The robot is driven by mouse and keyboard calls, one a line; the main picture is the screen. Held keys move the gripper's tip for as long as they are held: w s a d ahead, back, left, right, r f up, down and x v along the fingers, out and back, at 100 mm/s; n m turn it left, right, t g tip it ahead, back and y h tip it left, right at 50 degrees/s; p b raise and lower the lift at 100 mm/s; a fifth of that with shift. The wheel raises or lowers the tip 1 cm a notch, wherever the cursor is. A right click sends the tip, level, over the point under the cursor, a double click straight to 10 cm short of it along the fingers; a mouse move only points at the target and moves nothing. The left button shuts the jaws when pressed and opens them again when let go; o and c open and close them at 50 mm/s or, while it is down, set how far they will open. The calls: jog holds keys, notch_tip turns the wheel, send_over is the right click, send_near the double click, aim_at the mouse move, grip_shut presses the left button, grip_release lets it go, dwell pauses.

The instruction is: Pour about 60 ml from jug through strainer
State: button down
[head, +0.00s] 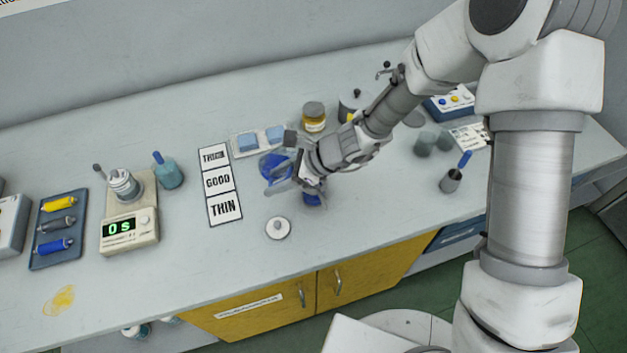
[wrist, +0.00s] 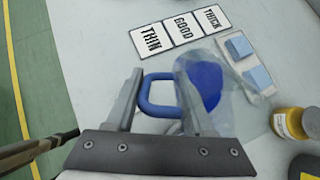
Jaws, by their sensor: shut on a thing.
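The jug (head: 274,166) is clear with blue liquid inside and stands out at the left of my gripper (head: 290,168). In the wrist view the jug (wrist: 212,86) sits beyond the right finger. Its blue handle (wrist: 153,108) passes between the fingers of my gripper (wrist: 158,75), which is shut on it. I cannot tell whether the jug touches the bench. A white ringed cup (head: 122,182) with a grey handle stands on a stand with a display reading 0 s (head: 120,228). I cannot tell whether the strainer is part of it.
THICK, GOOD and THIN cards (head: 219,182) lie left of the jug. Blue blocks on a white tray (head: 258,150) and a yellow-labelled jar (head: 314,117) are behind it. A white disc (head: 278,228) lies in front. A teal pot (head: 168,174) stands beside the display stand.

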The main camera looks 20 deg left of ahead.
jog(key=shift+a+h+p, duration=0.1)
jog(key=shift+h+p, duration=0.2)
jog(key=shift+p, duration=0.3)
jog(key=h+p, duration=0.1)
jog(key=p, duration=0.2)
jog(key=a+f+h+p, duration=0.1)
jog(key=p, duration=0.3)
jog(key=shift+s+f+t+h, duration=0.15)
jog(key=shift+f+t+h, duration=0.05)
jog(key=shift+t+h, duration=0.2)
jog(key=shift+h, duration=0.9)
jog(key=p+x, duration=0.1)
jog(key=p, duration=0.1)
jog(key=p+x, duration=0.3)
jog(key=shift+d+f+p, duration=0.2)
jog(key=shift+f+p, duration=0.15)
jog(key=shift+p, duration=0.05)
jog(key=shift+a+t+p, duration=0.1)
jog(key=shift+t+p, duration=0.2)
jog(key=shift+p, duration=0.1)
jog(key=shift+h, duration=0.4)
jog(key=shift+a+f, duration=0.1)
jog(key=shift+f, duration=0.25)
jog(key=shift+h, duration=0.3)
jog(key=shift+a, duration=0.15)
